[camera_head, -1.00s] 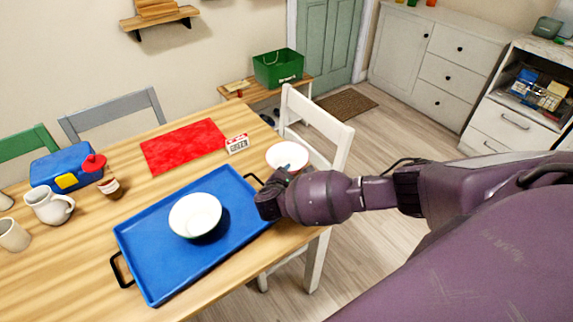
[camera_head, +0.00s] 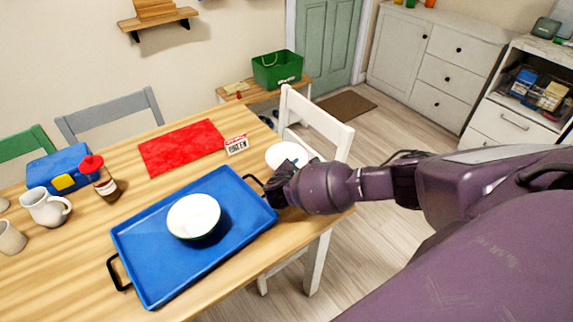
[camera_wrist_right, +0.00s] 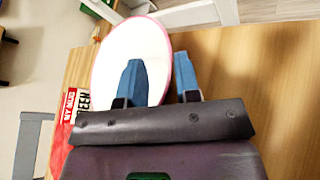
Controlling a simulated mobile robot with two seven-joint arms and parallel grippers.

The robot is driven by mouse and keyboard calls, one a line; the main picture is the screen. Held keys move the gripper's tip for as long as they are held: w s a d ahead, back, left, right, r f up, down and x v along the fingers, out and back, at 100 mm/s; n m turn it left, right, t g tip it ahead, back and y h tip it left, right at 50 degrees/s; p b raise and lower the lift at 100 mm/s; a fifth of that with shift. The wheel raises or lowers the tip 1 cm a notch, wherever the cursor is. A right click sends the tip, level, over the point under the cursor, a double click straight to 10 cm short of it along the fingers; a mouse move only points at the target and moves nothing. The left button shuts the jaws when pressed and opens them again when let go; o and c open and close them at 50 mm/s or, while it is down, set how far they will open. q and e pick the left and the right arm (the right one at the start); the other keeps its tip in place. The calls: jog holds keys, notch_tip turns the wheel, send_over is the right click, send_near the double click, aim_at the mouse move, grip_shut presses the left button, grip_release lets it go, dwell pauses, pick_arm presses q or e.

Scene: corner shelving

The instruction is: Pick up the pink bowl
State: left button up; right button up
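The pink bowl (camera_wrist_right: 128,60) shows in the right wrist view as a white inside with a thin pink rim. In the head view the bowl (camera_head: 283,154) sits at the table's far right edge, partly hidden behind my right gripper (camera_head: 290,166). In the wrist view the blue fingers of my right gripper (camera_wrist_right: 160,65) are apart. One finger lies over the bowl's inside and the other is just outside its rim, so they straddle the rim. I cannot tell whether they touch it. My left gripper is not in view.
A blue tray (camera_head: 140,272) with a white bowl (camera_head: 193,216) on it lies left of my right gripper. A small sign (camera_head: 236,145) and a red mat (camera_head: 182,147) are beyond. A white chair (camera_head: 318,123) stands close behind the pink bowl.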

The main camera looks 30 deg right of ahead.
jog(key=shift+s+f, duration=0.1)
grip_shut()
